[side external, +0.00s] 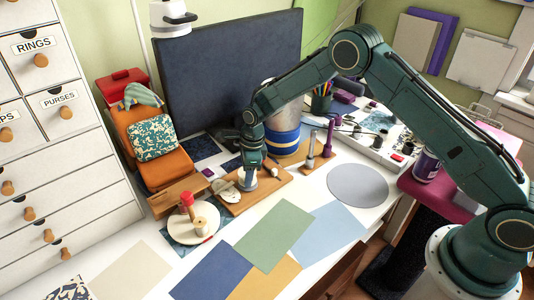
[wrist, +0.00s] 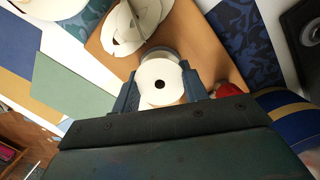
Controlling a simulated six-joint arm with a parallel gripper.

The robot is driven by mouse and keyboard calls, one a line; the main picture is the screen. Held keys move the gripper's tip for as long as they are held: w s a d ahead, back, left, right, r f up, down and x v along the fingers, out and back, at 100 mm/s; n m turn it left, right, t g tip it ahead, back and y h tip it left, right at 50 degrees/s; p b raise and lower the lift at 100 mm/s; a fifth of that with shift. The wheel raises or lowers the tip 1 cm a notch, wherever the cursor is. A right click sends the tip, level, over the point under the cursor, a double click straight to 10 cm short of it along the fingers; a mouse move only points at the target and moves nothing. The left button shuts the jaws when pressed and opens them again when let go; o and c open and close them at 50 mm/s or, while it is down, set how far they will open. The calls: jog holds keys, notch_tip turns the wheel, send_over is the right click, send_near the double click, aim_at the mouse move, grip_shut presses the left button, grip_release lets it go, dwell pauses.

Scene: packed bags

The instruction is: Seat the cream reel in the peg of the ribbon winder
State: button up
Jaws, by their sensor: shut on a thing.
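My gripper (wrist: 160,88) is shut on the cream reel (wrist: 160,72), with one finger on each side of it. The reel's round face and dark centre hole face the wrist camera. A greyish rounded edge shows just beyond it; I cannot tell what it belongs to. In the side view my gripper (side external: 249,184) is low over a wooden board (side external: 266,196), and the reel is mostly hidden. I cannot tell whether the reel touches the board. A wooden base with an upright grey peg (side external: 311,150) and a purple post stands to the right; I cannot be sure it is the ribbon winder.
A pale folded piece (wrist: 133,30) lies beside the reel on the board. A round cream stand (side external: 206,220) with a red-topped post is at the front left. A blue-banded drum (side external: 283,138) stands behind. Flat coloured sheets (side external: 267,235) cover the front table.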

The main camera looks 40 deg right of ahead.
jog(key=shift+f, duration=0.7)
jog(key=o, duration=1)
jog(key=shift+o, duration=0.2)
jog(key=shift+r, duration=0.1)
notch_tip(320, 180, up, 14)
jog(key=s+d, duration=0.1)
jog(key=shift+d+f, duration=0.2)
jog(key=shift+d, duration=0.2)
